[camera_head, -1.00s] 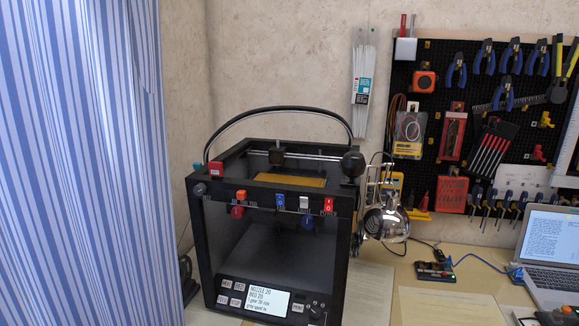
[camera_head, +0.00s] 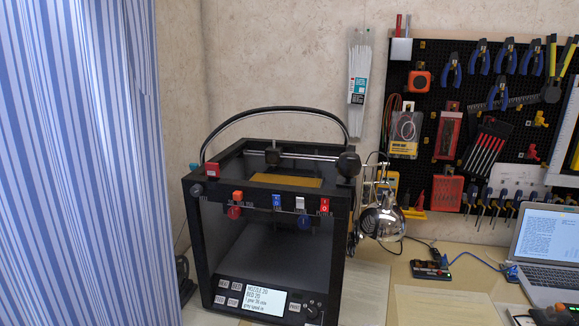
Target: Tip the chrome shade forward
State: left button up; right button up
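The chrome shade (camera_head: 381,222) belongs to a small lamp just right of the black 3D printer, in front of the wall. The shade is shiny and rounded. Its thin arm and springs (camera_head: 374,177) rise behind it, and the printer's right side stands close beside it. Neither of my grippers shows in the head view, so nothing of mine is seen touching the shade.
The black printer (camera_head: 210,236) stands left of the lamp, with a blue striped curtain (camera_head: 85,160) further left. A pegboard (camera_head: 428,61) with tools hangs at the right. A laptop (camera_head: 548,250) and a small circuit board (camera_head: 429,269) lie on the table right of the lamp.

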aim_at(385, 222)
jog(key=l, duration=0.4)
jog(key=i+l, duration=0.1)
jog(key=l, duration=0.35)
jog(key=i+l+z, duration=0.1)
jog(key=l, duration=0.3)
